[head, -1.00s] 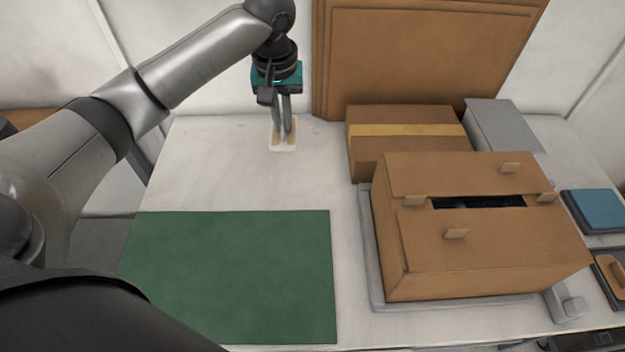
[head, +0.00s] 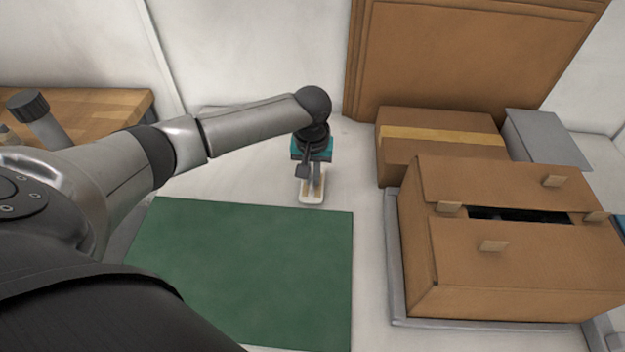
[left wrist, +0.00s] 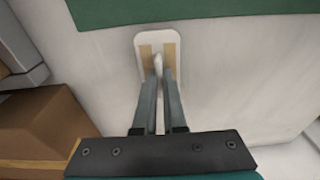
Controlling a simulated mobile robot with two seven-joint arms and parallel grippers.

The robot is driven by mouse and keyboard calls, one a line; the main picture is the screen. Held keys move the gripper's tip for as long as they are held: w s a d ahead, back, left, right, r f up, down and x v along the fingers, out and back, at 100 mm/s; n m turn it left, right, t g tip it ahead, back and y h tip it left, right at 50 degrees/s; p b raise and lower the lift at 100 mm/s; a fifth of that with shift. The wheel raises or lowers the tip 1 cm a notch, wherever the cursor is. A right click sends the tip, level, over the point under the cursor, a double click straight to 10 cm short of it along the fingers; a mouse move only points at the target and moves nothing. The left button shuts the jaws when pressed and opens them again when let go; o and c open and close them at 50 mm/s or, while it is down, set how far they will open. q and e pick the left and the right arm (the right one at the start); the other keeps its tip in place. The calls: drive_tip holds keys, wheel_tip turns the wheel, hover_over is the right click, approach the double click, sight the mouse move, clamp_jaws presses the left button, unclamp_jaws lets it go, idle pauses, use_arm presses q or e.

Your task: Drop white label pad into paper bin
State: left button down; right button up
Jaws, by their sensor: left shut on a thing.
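The white label pad (head: 311,199) is a small rounded white piece with two tan strips. In the head view it appears just beyond the far edge of the green mat. My left gripper (head: 314,188) points down and is shut on the pad. The left wrist view shows the pad (left wrist: 157,41) between and beyond the fingertips of the left gripper (left wrist: 158,78), gripped at a raised middle part. I cannot tell how high it is above the table. No paper bin is recognisable, and my right gripper is out of view.
The green mat (head: 250,265) lies flat on the white table. A wooden surface (head: 95,112) is at far left.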

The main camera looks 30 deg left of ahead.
use_arm(q)
drive_tip(key=shift+f, duration=0.45)
drive_tip(key=shift+f, duration=0.15)
drive_tip(key=c, duration=1)
unclamp_jaws()
